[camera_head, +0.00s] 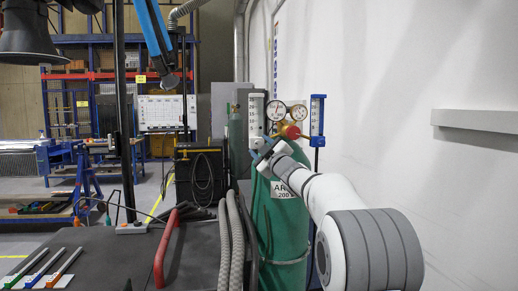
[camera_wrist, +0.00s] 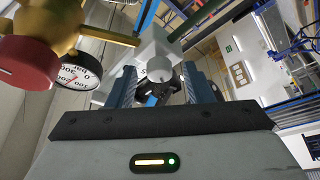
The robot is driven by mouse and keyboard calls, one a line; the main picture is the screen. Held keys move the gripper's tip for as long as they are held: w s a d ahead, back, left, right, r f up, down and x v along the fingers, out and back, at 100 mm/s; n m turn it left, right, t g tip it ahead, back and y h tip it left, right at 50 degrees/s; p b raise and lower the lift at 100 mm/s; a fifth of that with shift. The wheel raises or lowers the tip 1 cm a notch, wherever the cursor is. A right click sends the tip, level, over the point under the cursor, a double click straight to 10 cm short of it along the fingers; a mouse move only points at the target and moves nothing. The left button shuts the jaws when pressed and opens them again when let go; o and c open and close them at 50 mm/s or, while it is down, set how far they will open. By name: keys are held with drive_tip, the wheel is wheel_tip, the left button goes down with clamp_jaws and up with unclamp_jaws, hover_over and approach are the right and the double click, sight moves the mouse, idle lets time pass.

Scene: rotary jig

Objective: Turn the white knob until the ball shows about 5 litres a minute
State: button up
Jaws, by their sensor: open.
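The white knob (camera_wrist: 160,69) shows in the wrist view, on the front of a pale flowmeter body (camera_wrist: 150,46). My gripper (camera_wrist: 160,88) is open, with a blue-grey finger on either side of the knob in that view. I cannot tell how deep the knob lies between the fingers. In the head view, a white-scaled flowmeter (camera_head: 256,114) stands left of the gauges, and my gripper (camera_head: 263,156) is just below it. The knob is hidden there behind my gripper. The ball is too small to make out, so its reading cannot be told.
A brass regulator with two round gauges (camera_head: 277,110) and a red knob (camera_head: 290,132) sits close beside my gripper, atop a green cylinder (camera_head: 281,225). A blue-framed scale (camera_head: 317,115) stands to the right. The white wall (camera_head: 400,60) is on the right. Hoses (camera_head: 232,235) lie left.

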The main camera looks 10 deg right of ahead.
drive_tip(key=b+v, duration=0.2)
drive_tip(key=v, duration=0.5)
drive_tip(key=shift+s, duration=0.2)
drive_tip(key=s+f+m+g+h, duration=0.8)
drive_tip(key=s+f+m+g, duration=0.4)
drive_tip(key=s+f, duration=1.5)
drive_tip(key=s+a+f+g+y, duration=0.1)
drive_tip(key=s+f+g, duration=0.1)
drive_tip(key=s+f, duration=0.2)
drive_tip(key=s+a+f+m+g, duration=0.1)
drive_tip(key=s+a+f+g, duration=0.1)
drive_tip(key=s, duration=0.9)
drive_tip(key=shift+f+g+y, duration=0.4)
drive_tip(key=shift+f+g, duration=0.3)
drive_tip(key=shift+f, duration=0.25)
drive_tip(key=shift+a, duration=0.1)
drive_tip(key=shift+c, duration=0.6)
